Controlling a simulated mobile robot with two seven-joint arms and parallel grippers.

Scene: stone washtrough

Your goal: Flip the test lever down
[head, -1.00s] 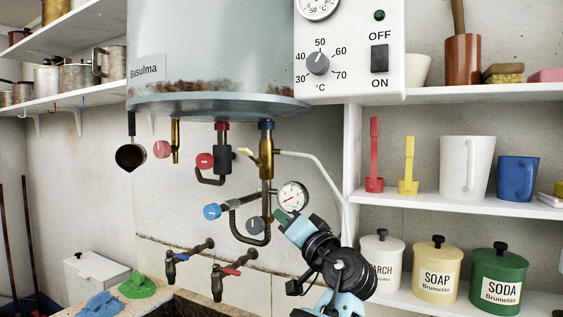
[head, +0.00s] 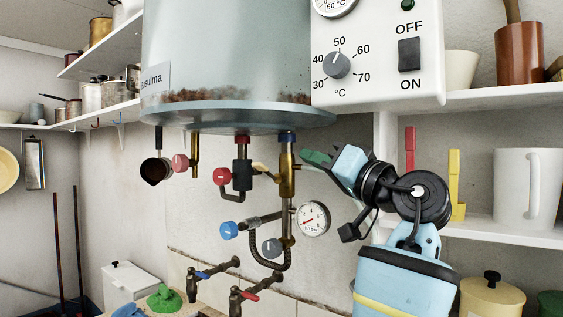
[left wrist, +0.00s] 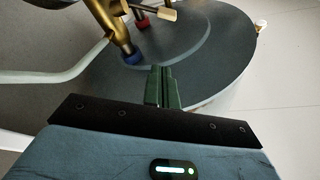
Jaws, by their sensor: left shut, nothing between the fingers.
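The brass valve (head: 287,175) hangs under the boiler below a blue collar. A small pale brass lever (head: 262,171), which I take as the test lever, sticks out from its left side and slants up to the left. My left gripper (head: 306,156) is just right of the valve, its green fingers shut and empty, pointing left. In the left wrist view the shut fingers (left wrist: 159,87) point up the picture toward the boiler's underside. The lever (left wrist: 158,13) shows there at the top, beyond the fingertips and clear of them. My right gripper is not in view.
The boiler (head: 235,60) hangs above, with a control box (head: 375,85) at its right. A pressure gauge (head: 313,219) and a blue knob (head: 229,230) sit below. A red-capped valve (head: 242,160) is left of the lever. A pale pipe (left wrist: 62,75) runs close by.

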